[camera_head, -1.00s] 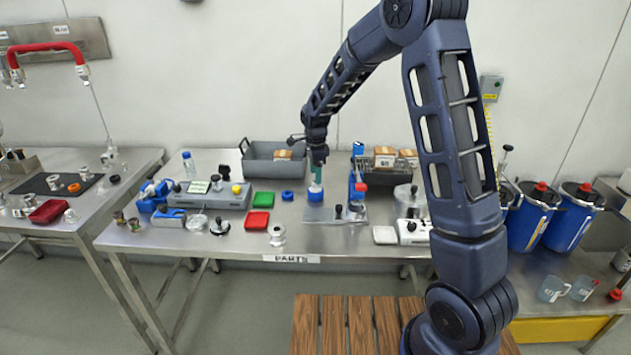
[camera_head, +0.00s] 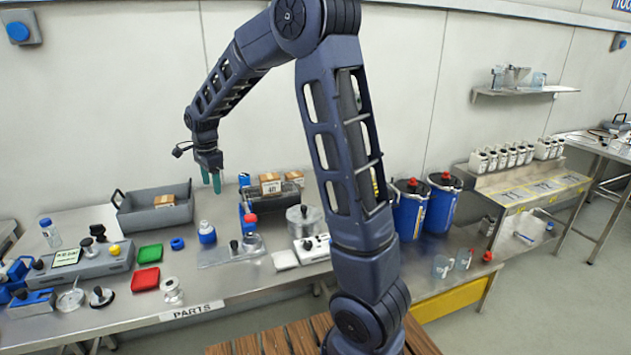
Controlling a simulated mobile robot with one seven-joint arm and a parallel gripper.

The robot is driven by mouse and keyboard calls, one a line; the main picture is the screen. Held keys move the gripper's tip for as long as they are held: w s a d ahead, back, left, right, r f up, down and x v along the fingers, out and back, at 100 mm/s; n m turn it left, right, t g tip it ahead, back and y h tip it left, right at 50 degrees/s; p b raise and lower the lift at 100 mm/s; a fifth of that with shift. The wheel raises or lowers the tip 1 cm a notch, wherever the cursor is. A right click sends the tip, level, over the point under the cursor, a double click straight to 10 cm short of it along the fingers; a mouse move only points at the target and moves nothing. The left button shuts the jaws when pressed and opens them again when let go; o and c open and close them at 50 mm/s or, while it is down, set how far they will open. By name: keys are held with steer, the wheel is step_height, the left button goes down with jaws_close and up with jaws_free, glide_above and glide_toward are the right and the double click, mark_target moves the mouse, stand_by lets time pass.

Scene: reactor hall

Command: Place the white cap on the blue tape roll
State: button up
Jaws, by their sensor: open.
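The white cap (camera_head: 204,226) sits on top of the blue tape roll (camera_head: 208,238) on the steel bench. The cap looks upright and roughly centred; its exact seating is too small to tell. My gripper (camera_head: 211,184) hangs above them with its green fingers pointing down. It is open and empty, and a clear gap separates the fingertips from the cap.
A grey bin (camera_head: 153,220) stands behind. A clear plate with a black knob (camera_head: 234,248) is close on the right.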

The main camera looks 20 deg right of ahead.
steer(key=s+d+r+n+t, duration=0.1)
steer(key=s+d+r+n, duration=0.2)
steer(key=s+d+r, duration=0.4)
steer(key=s+d+r+n+t, duration=0.1)
steer(key=s+d+r+n, duration=0.25)
steer(key=d, duration=0.65)
steer(key=s+d+n+t, duration=0.1)
steer(key=s+d+n, duration=0.2)
steer(key=s, duration=0.6)
steer(key=s+d+f+n+t, duration=0.1)
steer(key=s+d+n, duration=0.3)
steer(key=s+d, duration=0.3)
steer(key=s, duration=0.2)
steer(key=shift+s+d, duration=0.2)
steer(key=shift+s, duration=0.2)
